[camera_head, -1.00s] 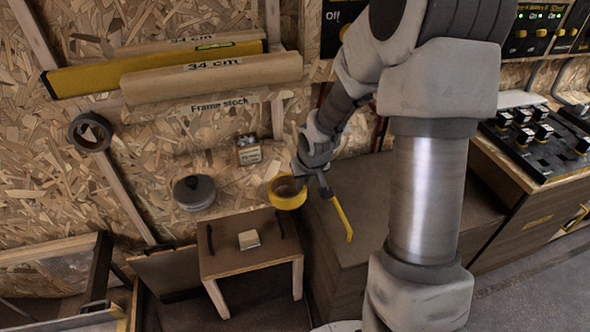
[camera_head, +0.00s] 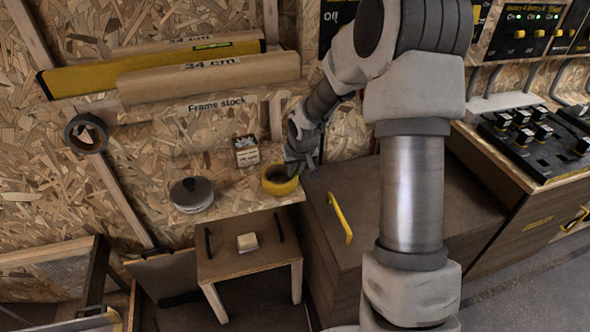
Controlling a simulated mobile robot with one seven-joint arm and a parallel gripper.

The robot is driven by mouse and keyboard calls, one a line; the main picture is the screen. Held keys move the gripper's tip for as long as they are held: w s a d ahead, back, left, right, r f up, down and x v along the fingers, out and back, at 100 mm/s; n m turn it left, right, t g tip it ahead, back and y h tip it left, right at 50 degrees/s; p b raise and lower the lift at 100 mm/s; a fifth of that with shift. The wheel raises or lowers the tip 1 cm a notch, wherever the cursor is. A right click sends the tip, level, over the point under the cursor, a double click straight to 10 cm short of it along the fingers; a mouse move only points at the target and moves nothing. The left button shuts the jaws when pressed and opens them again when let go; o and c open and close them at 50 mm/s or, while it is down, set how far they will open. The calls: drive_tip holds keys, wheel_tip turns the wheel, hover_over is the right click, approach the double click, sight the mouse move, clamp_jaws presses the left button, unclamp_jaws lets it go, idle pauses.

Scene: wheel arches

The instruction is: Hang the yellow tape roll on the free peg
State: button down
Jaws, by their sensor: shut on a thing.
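The yellow tape roll (camera_head: 272,187) is at the right end of a wooden ledge, tilted so its dark opening shows. My gripper (camera_head: 292,172) comes down from the upper right and is shut on the roll's right side; the fingertips are small and partly hidden. I cannot tell whether the roll touches the ledge. A dark tape roll (camera_head: 75,146) hangs on the wall at the left. I cannot make out a free peg.
A grey round tin (camera_head: 191,207) and a small box (camera_head: 246,157) are at the ledge. Below is a small table (camera_head: 225,266) with a light block (camera_head: 247,242). A cabinet (camera_head: 385,212) with a yellow handle (camera_head: 340,218) is at the right. Timber (camera_head: 210,80) lies above.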

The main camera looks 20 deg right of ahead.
drive_tip(key=c, duration=0.9)
unclamp_jaws()
drive_tip(key=shift+f, duration=0.1)
drive_tip(key=p+v, duration=0.4)
drive_tip(key=v, duration=0.8)
drive_tip(key=shift+w+r, duration=0.25)
